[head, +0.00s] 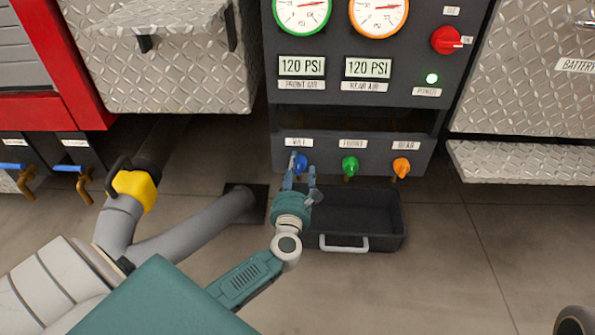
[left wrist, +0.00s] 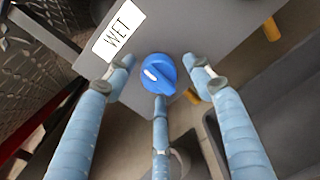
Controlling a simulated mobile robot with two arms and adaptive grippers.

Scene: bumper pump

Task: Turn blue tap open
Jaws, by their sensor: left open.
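The blue tap (head: 301,165) is a round knob on the lower front of the grey panel, under a label reading WET. In the left wrist view the blue tap (left wrist: 158,74) lies between my fingertips, with a white mark toward its left side. My left gripper (head: 303,172) is open, its fingers spread around the knob. In the left wrist view the fingers of my left gripper (left wrist: 160,80) appear apart from the knob at its sides; I cannot tell whether the lower finger touches it. My right gripper is not in view.
A green tap (head: 350,166) and an orange tap (head: 401,167) are to the right on the same panel. A black tray (head: 385,243) with a light handle stands on the floor below. A grey pipe with a yellow collar (head: 135,190) is at left.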

